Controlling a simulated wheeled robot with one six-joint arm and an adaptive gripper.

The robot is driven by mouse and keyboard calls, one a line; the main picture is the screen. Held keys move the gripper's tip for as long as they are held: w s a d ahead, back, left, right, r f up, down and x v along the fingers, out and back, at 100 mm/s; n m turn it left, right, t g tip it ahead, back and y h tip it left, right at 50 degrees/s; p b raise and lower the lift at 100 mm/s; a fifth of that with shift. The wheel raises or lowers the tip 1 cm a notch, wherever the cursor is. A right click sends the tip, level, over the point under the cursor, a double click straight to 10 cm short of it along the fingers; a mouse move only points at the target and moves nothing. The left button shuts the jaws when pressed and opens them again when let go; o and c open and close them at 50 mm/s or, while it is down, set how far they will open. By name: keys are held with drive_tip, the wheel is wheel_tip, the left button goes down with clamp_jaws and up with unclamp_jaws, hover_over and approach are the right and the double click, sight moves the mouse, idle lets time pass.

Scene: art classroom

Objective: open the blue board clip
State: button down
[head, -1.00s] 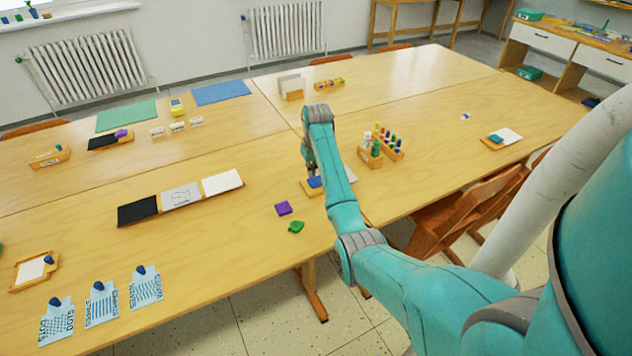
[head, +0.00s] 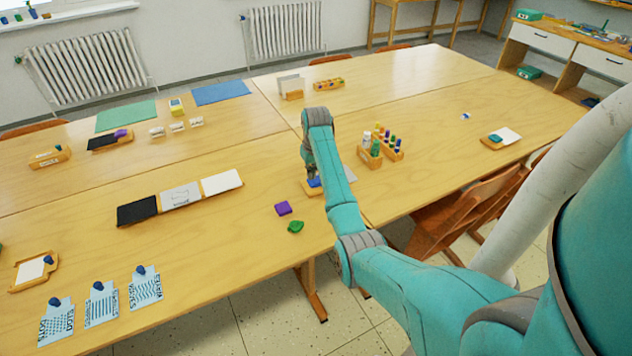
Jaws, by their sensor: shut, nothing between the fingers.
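A small wooden board (head: 307,189) lies on the near table, mostly hidden behind my arm. The blue board clip (head: 314,183) shows as a small blue patch on its left part. White at the right of my arm seems to be paper on the same board. My gripper (head: 311,177) points down right at the clip, shut with nothing held. Its fingertips are small and partly hidden, so I cannot tell whether they touch the clip. Whether the clip is raised or flat is also unclear.
A purple block (head: 283,208) and a green piece (head: 295,227) lie in front of the board. Wooden racks of bottles (head: 370,155) stand to its right. Black, grey and white panels (head: 180,196) lie to the left. A chair (head: 465,210) stands at the table's right edge.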

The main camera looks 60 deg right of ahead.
sight(312, 182)
drive_tip(key=shift+f, duration=1.2)
idle(1.2)
drive_tip(key=shift+r, duration=3.55)
